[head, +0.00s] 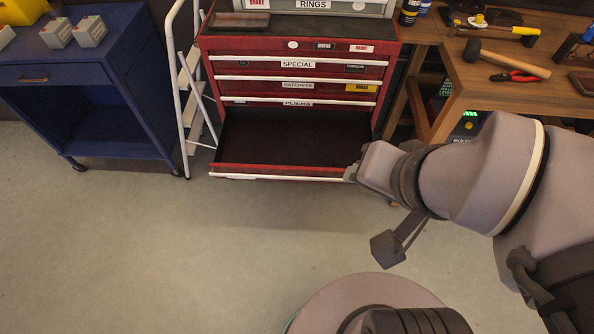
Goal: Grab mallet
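A mallet (515,62) with a dark head and a pale wooden handle lies on the wooden workbench (480,92) at the upper right. Its head is to the left and its handle slants down to the right. My arm reaches in from the right. My gripper (351,172) is at the front right corner of the open red drawer, below and left of the mallet and well apart from it. Only a small part of its end shows, so its fingers cannot be made out.
A red tool cabinet (300,88) has its bottom drawer (290,140) pulled out and empty. Red-handled pliers (514,76) and a yellow-handled hammer (498,29) lie near the mallet. A blue cart (90,95) and a white stepladder (187,90) stand left. The floor in front is clear.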

